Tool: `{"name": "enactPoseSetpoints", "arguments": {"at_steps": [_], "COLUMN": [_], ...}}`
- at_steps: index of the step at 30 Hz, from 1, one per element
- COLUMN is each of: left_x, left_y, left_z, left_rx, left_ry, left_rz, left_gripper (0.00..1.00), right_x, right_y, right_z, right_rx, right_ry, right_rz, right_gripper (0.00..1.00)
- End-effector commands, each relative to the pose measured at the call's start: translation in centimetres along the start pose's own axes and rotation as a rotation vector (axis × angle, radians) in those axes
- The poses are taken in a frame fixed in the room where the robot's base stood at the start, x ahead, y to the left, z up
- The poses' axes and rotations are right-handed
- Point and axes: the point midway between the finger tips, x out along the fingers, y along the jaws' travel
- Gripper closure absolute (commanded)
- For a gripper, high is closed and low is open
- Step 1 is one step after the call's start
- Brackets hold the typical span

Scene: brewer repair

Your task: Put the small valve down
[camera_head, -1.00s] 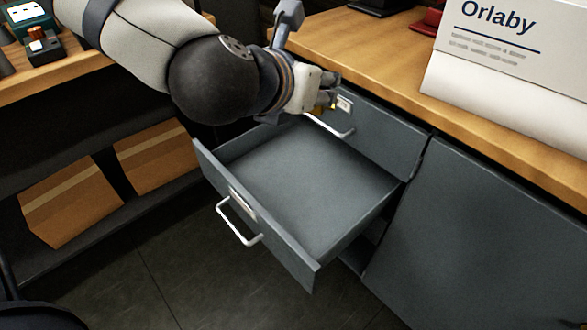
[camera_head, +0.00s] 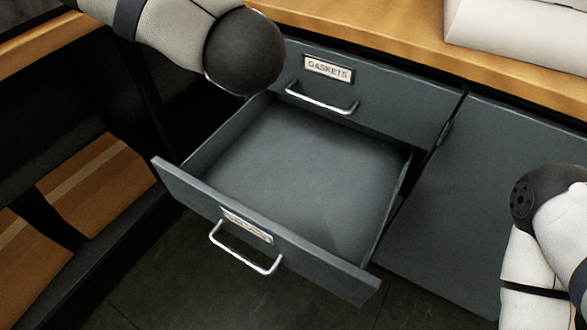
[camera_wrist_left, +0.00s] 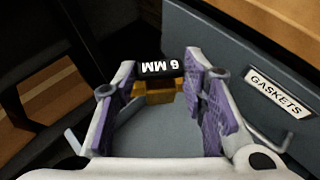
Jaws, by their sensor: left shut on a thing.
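The small valve (camera_wrist_left: 165,92), a brass body with a black top marked "6 MM", shows in the left wrist view. My left gripper (camera_wrist_left: 172,78) is shut on it, with purple-padded fingers on either side. In the head view the gripper and valve do not show; only part of my left arm is there at the top left. A grey drawer (camera_head: 300,170) is pulled open and its visible floor is empty. In the wrist view, the valve appears over a grey surface that looks like the drawer. My right gripper is out of view.
A shut drawer labelled GASKETS (camera_head: 375,105) sits just above and behind the open one. The wooden counter (camera_head: 400,48) runs along the top, with a white object (camera_head: 520,30) on it. Cardboard boxes (camera_head: 95,185) stand on a low shelf at left. My right arm shows at right.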

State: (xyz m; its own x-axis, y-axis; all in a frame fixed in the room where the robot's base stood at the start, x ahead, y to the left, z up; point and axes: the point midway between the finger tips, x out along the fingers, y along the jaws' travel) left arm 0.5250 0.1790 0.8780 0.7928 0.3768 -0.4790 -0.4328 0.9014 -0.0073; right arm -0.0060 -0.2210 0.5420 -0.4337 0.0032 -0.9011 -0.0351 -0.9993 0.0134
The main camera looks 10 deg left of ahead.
Motion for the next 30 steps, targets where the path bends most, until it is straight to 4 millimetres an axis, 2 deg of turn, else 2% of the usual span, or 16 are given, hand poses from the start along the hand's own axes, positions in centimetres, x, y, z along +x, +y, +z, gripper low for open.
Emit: {"name": "enactPoseSetpoints", "arguments": {"at_steps": [1, 4, 7, 12, 15, 18, 21, 23, 26, 30], "left_x": [1.6, 2.1, 1.6, -1.1, -3.0, -4.6, -5.4, -5.1, -3.2, 0.4], "left_y": [-1.2, -3.2, -5.4, -9.0, -10.5, -11.3, -11.6, -11.2, -9.2, -6.0], "left_z": [-2.5, -4.2, -6.5, -11.6, -14.5, -16.4, -17.1, -17.0, -16.8, -17.2], "left_rx": [-0.017, -0.078, -0.135, -0.220, -0.259, -0.285, -0.299, -0.302, -0.304, -0.303], "left_ry": [0.013, 0.009, 0.007, 0.005, 0.004, 0.002, -0.002, -0.008, -0.015, -0.009], "left_rz": [0.052, 0.158, 0.261, 0.419, 0.488, 0.533, 0.555, 0.557, 0.560, 0.562], "left_gripper": [0.94, 0.94, 0.94, 0.94, 0.94, 0.94, 0.94, 0.94, 0.94, 0.94], "right_x": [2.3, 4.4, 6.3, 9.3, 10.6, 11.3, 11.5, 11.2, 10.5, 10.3], "right_y": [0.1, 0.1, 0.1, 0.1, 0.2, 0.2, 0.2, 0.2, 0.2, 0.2], "right_z": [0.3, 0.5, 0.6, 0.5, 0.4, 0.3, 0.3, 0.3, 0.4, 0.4], "right_rx": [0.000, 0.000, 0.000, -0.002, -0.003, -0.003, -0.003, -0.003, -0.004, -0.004], "right_ry": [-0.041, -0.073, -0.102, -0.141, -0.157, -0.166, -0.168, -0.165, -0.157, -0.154], "right_rz": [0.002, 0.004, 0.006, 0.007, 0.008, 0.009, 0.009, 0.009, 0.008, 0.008], "right_gripper": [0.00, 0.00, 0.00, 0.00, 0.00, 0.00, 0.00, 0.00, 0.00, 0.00]}}
